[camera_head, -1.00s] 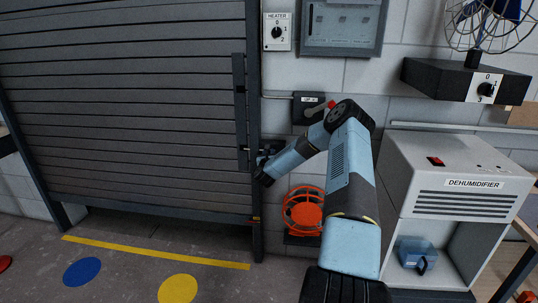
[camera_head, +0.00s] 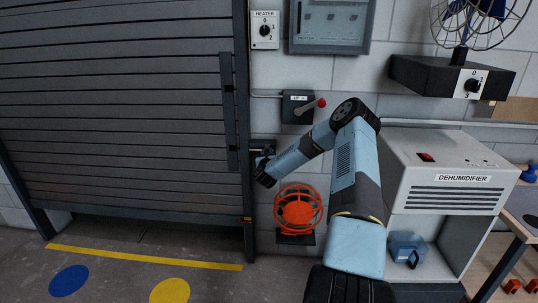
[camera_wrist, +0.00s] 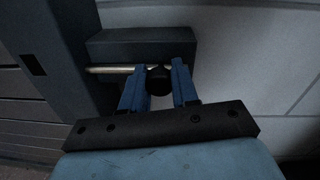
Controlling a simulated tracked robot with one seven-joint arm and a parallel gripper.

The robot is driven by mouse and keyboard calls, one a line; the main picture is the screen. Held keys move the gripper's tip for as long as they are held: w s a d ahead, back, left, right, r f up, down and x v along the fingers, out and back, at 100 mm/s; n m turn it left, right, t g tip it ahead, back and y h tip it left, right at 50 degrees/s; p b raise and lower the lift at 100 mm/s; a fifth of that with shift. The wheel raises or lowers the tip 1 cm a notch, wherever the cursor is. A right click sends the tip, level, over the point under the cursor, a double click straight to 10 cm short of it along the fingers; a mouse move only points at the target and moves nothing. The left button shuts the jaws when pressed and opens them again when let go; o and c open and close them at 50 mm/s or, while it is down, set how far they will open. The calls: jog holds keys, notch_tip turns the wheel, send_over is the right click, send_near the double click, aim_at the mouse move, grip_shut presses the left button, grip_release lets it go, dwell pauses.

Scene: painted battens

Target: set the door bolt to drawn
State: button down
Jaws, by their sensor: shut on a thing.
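The door bolt shows in the wrist view as a pale metal rod (camera_wrist: 108,70) along a dark housing (camera_wrist: 140,46), with a round black knob (camera_wrist: 158,81). My gripper (camera_wrist: 159,84) has its blue fingers on either side of the knob and is shut on it. The rod's left end shows near the dark post at left; whether it enters the post is hard to tell. In the head view my gripper (camera_head: 264,165) is at the bolt housing (camera_head: 262,144), just right of the grey slatted door (camera_head: 120,110). My gripper hides most of the bolt there.
A lever box (camera_head: 297,107) with a red-tipped lever is above my gripper, and an orange reel (camera_head: 298,210) is below it. The dehumidifier (camera_head: 450,165) stands at right, beside my arm. The floor before the door is open, with coloured discs.

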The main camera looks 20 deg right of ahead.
jog(key=c, duration=0.9)
grip_release()
jog(key=shift+d, duration=0.2)
jog(key=shift+o, duration=0.2)
jog(key=shift+s, duration=0.1)
jog(key=v, duration=1.3)
jog(key=shift+s+a, duration=0.25)
jog(key=shift+s, duration=0.05)
jog(key=shift+f, duration=0.1)
